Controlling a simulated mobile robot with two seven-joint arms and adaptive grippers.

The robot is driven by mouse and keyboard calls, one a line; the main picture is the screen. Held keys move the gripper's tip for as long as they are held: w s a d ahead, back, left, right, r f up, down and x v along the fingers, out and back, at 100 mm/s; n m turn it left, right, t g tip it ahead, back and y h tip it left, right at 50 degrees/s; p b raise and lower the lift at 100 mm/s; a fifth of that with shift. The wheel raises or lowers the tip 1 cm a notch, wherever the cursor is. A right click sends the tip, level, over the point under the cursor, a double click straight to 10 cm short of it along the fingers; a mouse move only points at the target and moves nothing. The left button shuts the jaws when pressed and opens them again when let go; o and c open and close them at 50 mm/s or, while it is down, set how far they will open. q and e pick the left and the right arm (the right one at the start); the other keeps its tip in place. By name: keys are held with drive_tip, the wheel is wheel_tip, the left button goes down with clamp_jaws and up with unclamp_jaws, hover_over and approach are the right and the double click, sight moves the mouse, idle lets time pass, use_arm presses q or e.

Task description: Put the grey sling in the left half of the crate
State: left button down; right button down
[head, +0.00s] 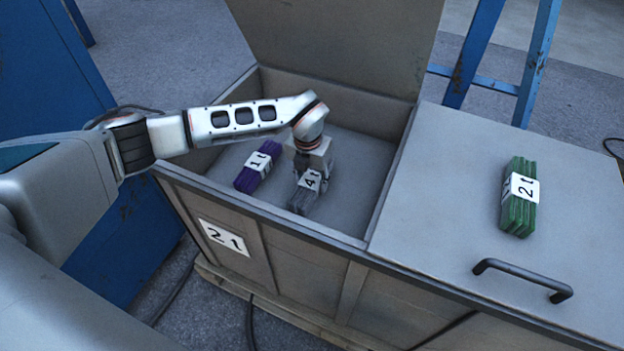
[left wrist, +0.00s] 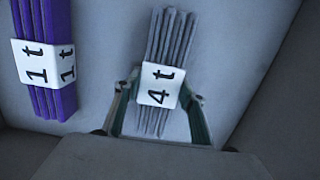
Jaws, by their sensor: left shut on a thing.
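The grey sling (head: 304,198) is a folded bundle with a white 4 t label. It is inside the open left half of the crate (head: 330,290), low near the floor of that half. My left gripper (head: 311,178) reaches down into this half and is shut on the sling. In the left wrist view the sling (left wrist: 170,40) sits between the two fingers at its label. I cannot tell whether its underside touches the crate floor. My right gripper is not in view.
A purple sling (head: 258,168) labelled 1 t lies in the same half, left of the grey one. The left lid (head: 340,40) stands raised behind. The right half is covered by a closed lid (head: 440,190) with a green sling (head: 519,197) and a black handle (head: 522,278).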

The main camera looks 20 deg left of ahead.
use_arm(q)
drive_tip(key=c, duration=1.7)
unclamp_jaws()
drive_tip(key=o, duration=0.5)
drive_tip(key=shift+c, duration=0.2)
